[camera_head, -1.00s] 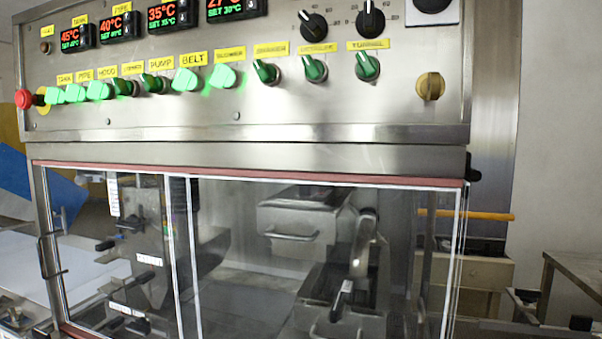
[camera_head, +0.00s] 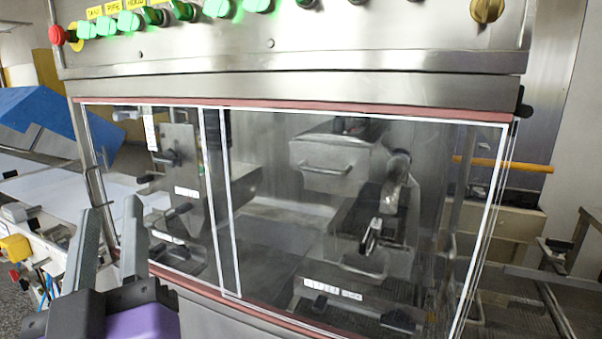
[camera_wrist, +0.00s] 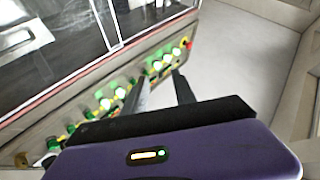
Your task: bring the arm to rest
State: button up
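My gripper (camera_head: 112,207) is in the lower left of the head view, with a purple body and two grey fingers pointing up. The fingers stand apart with nothing between them. It is in front of the lower left part of the machine's clear window (camera_head: 275,190). In the wrist view my gripper (camera_wrist: 158,84) also shows its two fingers spread and empty. Beyond them are the machine's control panel with lit green knobs (camera_wrist: 165,62) and the pale floor. I cannot see contact between the fingers and the machine.
The steel control panel (camera_head: 330,50) spans the top. A red button (camera_head: 57,35) sticks out at its left end. White tables and a yellow-and-red control box (camera_head: 15,248) are at the left. An orange bar (camera_head: 505,164) and a metal mesh belt (camera_head: 545,300) are at the right.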

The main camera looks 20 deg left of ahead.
jog(key=d+f+m+h, duration=0.2)
jog(key=d+f+h, duration=0.2)
jog(key=d+f, duration=1.95)
jog(key=s+d+f+m+g+h, duration=0.1)
jog(key=s+d+f+m+h, duration=0.3)
jog(key=s+d, duration=0.6)
jog(key=s+d+f+m+g+h, duration=0.1)
jog(key=s+d+f+m+h, duration=0.4)
jog(key=d, duration=1)
jog(key=s+f+h, duration=0.3)
jog(key=s, duration=0.2)
jog(key=shift+s+d+f+g, duration=0.3)
jog(key=shift+f+g, duration=0.05)
jog(key=shift+g, duration=0.05)
